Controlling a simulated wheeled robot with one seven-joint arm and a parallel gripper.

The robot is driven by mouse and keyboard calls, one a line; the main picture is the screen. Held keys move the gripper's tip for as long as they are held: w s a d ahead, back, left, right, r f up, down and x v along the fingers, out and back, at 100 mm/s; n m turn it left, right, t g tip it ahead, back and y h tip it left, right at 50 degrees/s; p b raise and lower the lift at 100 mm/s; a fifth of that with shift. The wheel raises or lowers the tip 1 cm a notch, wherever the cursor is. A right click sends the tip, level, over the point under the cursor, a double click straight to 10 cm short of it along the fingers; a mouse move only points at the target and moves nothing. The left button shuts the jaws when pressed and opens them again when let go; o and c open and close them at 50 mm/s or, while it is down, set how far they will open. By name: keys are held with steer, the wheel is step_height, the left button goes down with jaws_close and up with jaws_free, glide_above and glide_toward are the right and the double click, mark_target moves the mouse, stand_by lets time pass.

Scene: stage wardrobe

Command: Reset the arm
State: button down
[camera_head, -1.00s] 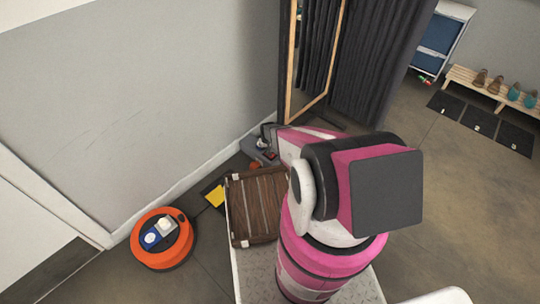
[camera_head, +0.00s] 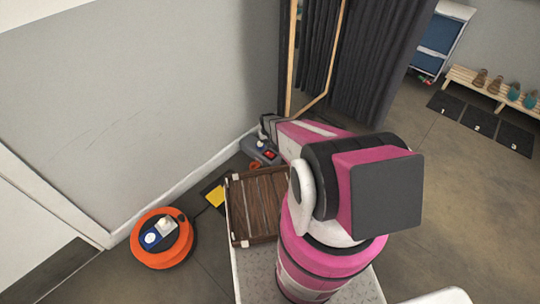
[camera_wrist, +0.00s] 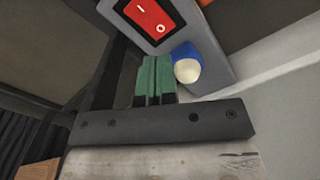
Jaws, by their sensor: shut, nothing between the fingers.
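My arm, pink, white and black, reaches from the lower right toward the wall corner in the head view. My gripper (camera_wrist: 153,72) shows green fingers pressed together in the wrist view, with nothing between them. Just beyond the fingertips is a grey switch box (camera_wrist: 178,38) with a red rocker switch (camera_wrist: 147,14) marked with a line and a circle. A blue and white round part (camera_wrist: 187,66) on the box is right beside the fingers. In the head view the box (camera_head: 262,153) lies on the floor by the wall, partly hidden by my arm. Contact cannot be told.
A brown slatted crate (camera_head: 256,205) sits near my arm. An orange cable reel (camera_head: 162,240) and a yellow piece (camera_head: 215,196) lie to the left. A wood-framed mirror and dark curtain (camera_head: 366,60) stand behind. A shoe bench (camera_head: 497,92) and numbered mats are at right.

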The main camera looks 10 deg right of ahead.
steer(key=shift+r, duration=0.1)
steer(key=s+r, duration=0.7)
steer(key=r, duration=0.6)
steer(key=s+r, duration=0.7)
steer(key=r, duration=0.5)
steer(key=s+r+m, duration=0.1)
steer(key=s+r, duration=0.6)
steer(key=r, duration=0.6)
steer(key=shift+s+r, duration=0.15)
steer(key=shift+r, duration=0.2)
